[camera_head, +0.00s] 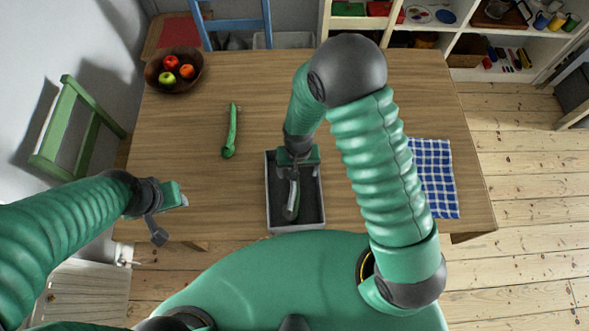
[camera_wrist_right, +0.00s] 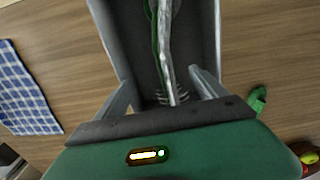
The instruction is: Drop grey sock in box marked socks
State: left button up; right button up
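I see no grey sock and no readable "socks" marking. A grey open-topped box (camera_head: 318,215) stands at the table's near edge; its wall also shows in the right wrist view (camera_wrist_right: 108,35). A long, thin silvery and green object (camera_wrist_right: 167,50) lies inside it, with thin wire-like loops at its near end. My right gripper (camera_head: 293,174) points down over the box. In the right wrist view its two fingers (camera_wrist_right: 160,92) stand wide apart on either side of that object, not closed on it. My left gripper (camera_head: 172,217) hangs empty left of the box, its fingers apart.
A green long-handled object (camera_head: 231,130) lies on the table (camera_head: 190,135) left of the box. A brown fruit bowl (camera_head: 163,83) stands at the far left. A blue checked cloth (camera_head: 434,180) lies at the right. Chairs and shelves stand around the table.

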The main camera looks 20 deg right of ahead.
jog(key=shift+d, duration=0.15)
jog(key=shift+r, duration=0.1)
pick_arm(q)
jog(key=shift+a+f, duration=0.2)
jog(key=shift+a, duration=0.1)
pick_arm(e)
notch_tip(320, 180, up, 17)
jog(key=shift+f, duration=0.2)
pick_arm(q)
jog(key=shift+d, duration=0.15)
pick_arm(e)
jog(key=s+d+n+t, duration=0.2)
jog(key=s+d, duration=0.4)
jog(key=shift+n+t, duration=0.3)
